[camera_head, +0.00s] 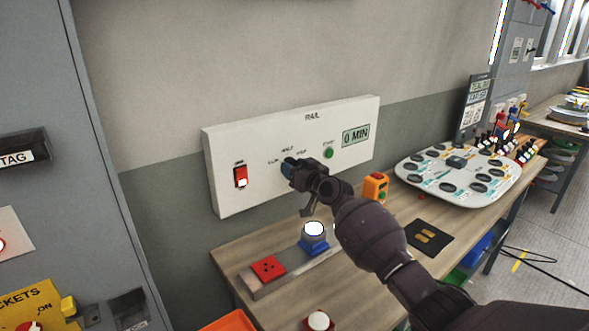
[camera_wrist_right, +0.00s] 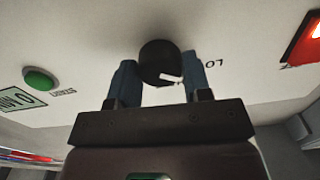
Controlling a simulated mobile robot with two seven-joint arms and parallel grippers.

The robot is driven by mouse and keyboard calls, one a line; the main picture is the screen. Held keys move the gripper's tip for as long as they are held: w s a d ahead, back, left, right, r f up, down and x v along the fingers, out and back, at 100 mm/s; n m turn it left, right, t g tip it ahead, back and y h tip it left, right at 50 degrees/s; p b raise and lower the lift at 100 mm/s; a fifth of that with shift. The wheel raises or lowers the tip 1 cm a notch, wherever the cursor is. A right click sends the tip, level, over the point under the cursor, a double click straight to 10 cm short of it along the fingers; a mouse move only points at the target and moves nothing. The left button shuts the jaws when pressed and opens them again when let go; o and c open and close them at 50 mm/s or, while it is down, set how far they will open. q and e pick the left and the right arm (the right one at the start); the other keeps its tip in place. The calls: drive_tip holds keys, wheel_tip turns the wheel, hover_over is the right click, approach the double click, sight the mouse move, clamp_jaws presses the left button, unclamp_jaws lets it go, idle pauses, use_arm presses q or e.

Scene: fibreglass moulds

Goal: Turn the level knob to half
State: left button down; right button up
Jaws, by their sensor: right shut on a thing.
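The level knob (camera_wrist_right: 158,60) is a round black knob with a white pointer mark, on the white wall panel (camera_head: 225,145). In the right wrist view its pointer lies toward the right, on the side of a partly hidden label beginning "LO". My right gripper (camera_head: 290,166) is at the panel, with its two blue fingers on either side of the knob, shut on it. In the head view the gripper hides the knob. Small labels above the gripper are too small to read surely. My left gripper is not in view.
The panel also bears a red switch (camera_head: 240,176), a green button (camera_head: 328,153) and a "0 MIN" display (camera_head: 356,135). Below, the wooden bench (camera_head: 235,262) holds a red block (camera_head: 268,268), a blue-based white-topped piece (camera_head: 314,234) and an orange box (camera_head: 375,186).

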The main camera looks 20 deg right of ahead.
drive_tip(key=m, duration=1)
drive_tip(key=shift+m, duration=0.4)
drive_tip(key=shift+p, duration=0.3)
drive_tip(key=o, duration=0.9)
drive_tip(key=v, duration=1.1)
